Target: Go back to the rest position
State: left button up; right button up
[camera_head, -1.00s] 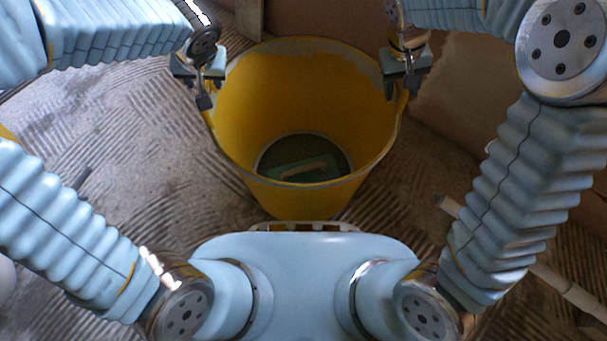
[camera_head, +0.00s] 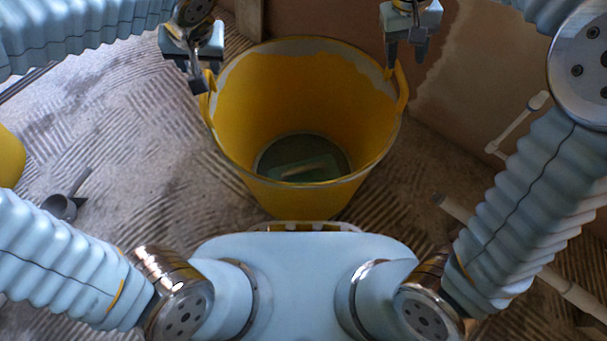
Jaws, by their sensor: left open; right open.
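My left gripper (camera_head: 203,82) is open and empty, just outside the left rim of a yellow bucket (camera_head: 235,120), near its left handle. My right gripper (camera_head: 405,58) is open and empty, above the bucket's right rim near the right handle (camera_head: 402,88). The bucket stands upright on the floor in front of my body. A flat greenish tool with a pale handle (camera_head: 303,170) lies at its bottom; its details are dim.
Ridged grey floor (camera_head: 120,130) surrounds the bucket. A grey scoop-like tool (camera_head: 65,203) and a yellow object (camera_head: 8,158) lie at the left. A paint roller (camera_head: 518,122) leans at the right, with a white pole (camera_head: 570,290) below. A wall stands behind.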

jog(key=shift+a+r, duration=0.2)
jog(key=shift+r, duration=0.8)
